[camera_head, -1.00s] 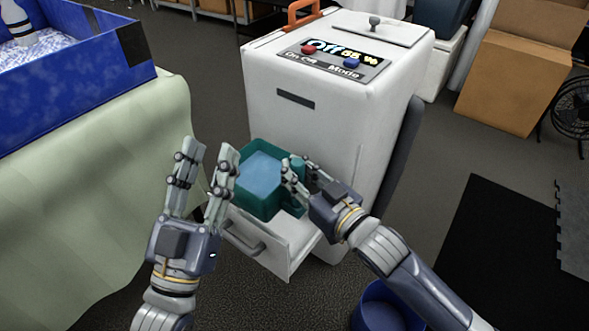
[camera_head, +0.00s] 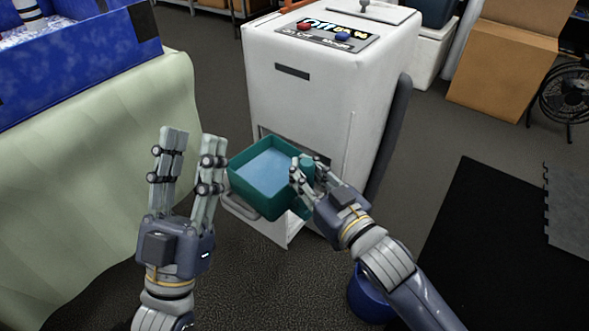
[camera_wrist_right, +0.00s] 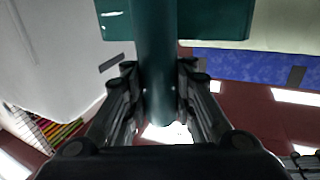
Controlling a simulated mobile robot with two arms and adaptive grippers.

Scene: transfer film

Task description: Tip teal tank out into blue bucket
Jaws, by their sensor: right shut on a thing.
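The teal tank (camera_head: 262,178) is an open square box with light blue liquid in it, roughly level, above the open drawer of the white machine. My right gripper (camera_head: 308,176) is shut on the tank's handle at its right side. In the right wrist view the handle (camera_wrist_right: 155,60) runs between the fingers, with the tank wall (camera_wrist_right: 225,20) at the top. My left gripper (camera_head: 186,165) is open and empty, left of the tank, fingers pointing up. The blue bucket (camera_head: 368,300) stands on the floor at the lower right, partly hidden by my right arm.
The white machine (camera_head: 330,95) stands behind the tank, its drawer (camera_head: 290,232) pulled out below. A table with a pale green cloth (camera_head: 90,190) and a blue bin (camera_head: 95,75) is at the left. A black mat (camera_head: 490,240) and a fan (camera_head: 562,95) are at the right.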

